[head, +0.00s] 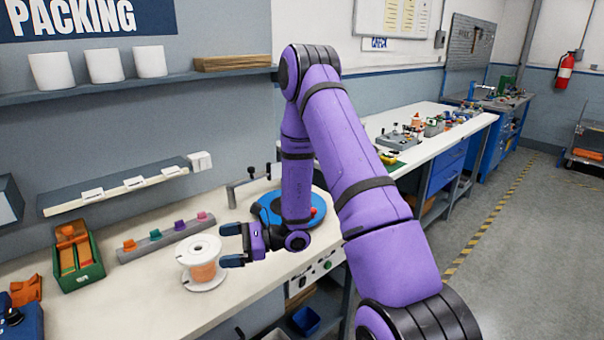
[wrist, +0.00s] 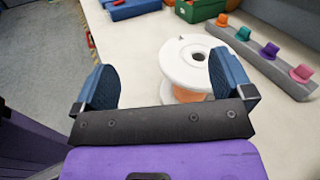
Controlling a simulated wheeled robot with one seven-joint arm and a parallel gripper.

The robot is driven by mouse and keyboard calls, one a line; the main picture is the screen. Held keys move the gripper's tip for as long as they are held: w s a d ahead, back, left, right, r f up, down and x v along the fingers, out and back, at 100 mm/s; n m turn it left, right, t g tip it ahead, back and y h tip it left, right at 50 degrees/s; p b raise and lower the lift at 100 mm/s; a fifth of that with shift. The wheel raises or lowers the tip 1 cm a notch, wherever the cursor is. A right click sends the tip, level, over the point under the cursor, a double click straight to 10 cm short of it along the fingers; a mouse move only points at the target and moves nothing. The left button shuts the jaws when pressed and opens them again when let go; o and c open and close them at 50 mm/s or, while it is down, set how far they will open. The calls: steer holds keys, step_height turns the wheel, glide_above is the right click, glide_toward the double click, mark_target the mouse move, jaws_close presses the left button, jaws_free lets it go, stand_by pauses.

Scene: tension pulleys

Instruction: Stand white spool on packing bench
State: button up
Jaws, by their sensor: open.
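The white spool (head: 201,262), wound with orange material, stands upright on the packing bench (head: 130,308). My gripper (head: 227,245) is open, just right of the spool in the head view, with its fingers pointing towards it. In the wrist view the spool (wrist: 187,65) shows beyond the gripper (wrist: 167,88), nearer the right finger. That finger overlaps the spool's rim in the picture; I cannot tell whether they touch. The lower part of the spool is partly hidden by my gripper in the wrist view.
A grey rail (head: 165,238) with coloured pegs lies behind the spool. A green box (head: 80,263) stands to its left, with a blue object (head: 22,325) at the left edge. A blue round turntable (head: 268,209) sits behind my wrist. The bench front left of the spool is clear.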

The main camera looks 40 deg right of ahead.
steer(key=s+a+r+n+g+h, duration=0.3)
steer(key=s+r+n+g, duration=0.2)
steer(key=s+r+n, duration=0.3)
steer(key=s+a+r+n+g+h, duration=0.25)
steer(key=s+r+n+g, duration=0.3)
steer(key=r, duration=0.55)
steer(key=s+d+r+n+t+h, duration=0.3)
steer(key=s+r+n+h, duration=0.1)
steer(key=s+r+h, duration=0.1)
steer(key=s+d+r+n+t+h, duration=0.4)
steer(key=s+r, duration=0.3)
steer(key=s, duration=0.2)
steer(key=shift+s+d+h, duration=0.25)
steer(key=shift+h, duration=0.4)
